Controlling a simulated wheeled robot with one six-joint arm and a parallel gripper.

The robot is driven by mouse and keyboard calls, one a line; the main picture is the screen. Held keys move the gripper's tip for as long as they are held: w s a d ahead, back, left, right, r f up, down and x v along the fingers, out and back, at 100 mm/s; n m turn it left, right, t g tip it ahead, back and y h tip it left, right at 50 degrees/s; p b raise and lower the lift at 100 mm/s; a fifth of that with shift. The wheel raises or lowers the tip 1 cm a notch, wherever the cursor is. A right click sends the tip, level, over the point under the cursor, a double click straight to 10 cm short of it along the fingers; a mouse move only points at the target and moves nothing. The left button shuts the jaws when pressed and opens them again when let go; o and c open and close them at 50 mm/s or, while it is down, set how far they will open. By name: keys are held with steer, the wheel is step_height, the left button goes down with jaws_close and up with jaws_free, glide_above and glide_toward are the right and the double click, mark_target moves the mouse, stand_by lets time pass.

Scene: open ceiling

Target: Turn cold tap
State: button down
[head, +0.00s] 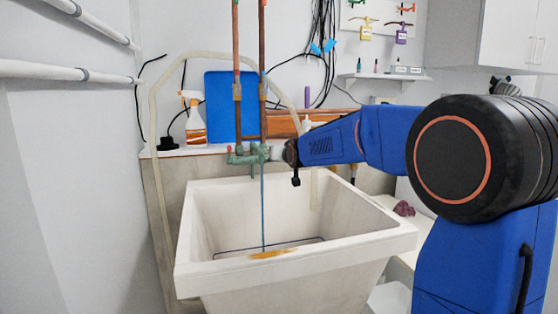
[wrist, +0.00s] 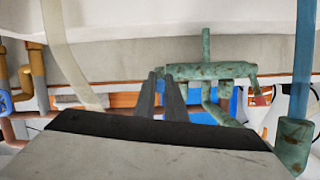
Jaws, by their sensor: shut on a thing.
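A worn green tap fixture (head: 248,156) sits above the back rim of the sink in the head view, below two copper pipes. In the wrist view, which looks upside down, the green tap piece (wrist: 212,71) shows just beyond my fingers. My gripper (head: 281,153) is at the right end of the fixture in the head view; its fingertips are too small to make out there. In the wrist view my gripper (wrist: 162,76) has its two grey fingers close together, tips at the left end of the green piece, shut on it. The exact handle is unclear.
A large pale sink (head: 290,252) stands below. A thin blue hose (head: 263,205) hangs from the fixture into it. A spray bottle (head: 193,118) and a blue board (head: 220,108) stand on the ledge behind. A pale hose (head: 154,130) arches at the left.

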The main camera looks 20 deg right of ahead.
steer(key=shift+w+r+g, duration=0.1)
steer(key=shift+r+g, duration=0.25)
steer(key=shift+g, duration=0.25)
steer(key=shift+w+r+g, duration=0.25)
steer(key=shift+r+g, duration=0.15)
steer(key=shift+g, duration=0.35)
steer(key=shift+w+r+g, duration=0.25)
steer(key=shift+r+g, duration=0.15)
steer(key=shift+g, duration=0.35)
steer(key=shift+w+r+g, duration=0.5)
steer(key=shift+w+g, duration=0.05)
steer(key=shift+g, duration=0.65)
steer(key=shift+w+r+g, duration=0.45)
steer(key=shift+w+g, duration=0.05)
steer(key=shift+g, duration=0.7)
steer(key=c, duration=1.8)
jaws_free()
steer(key=shift+r, duration=0.1)
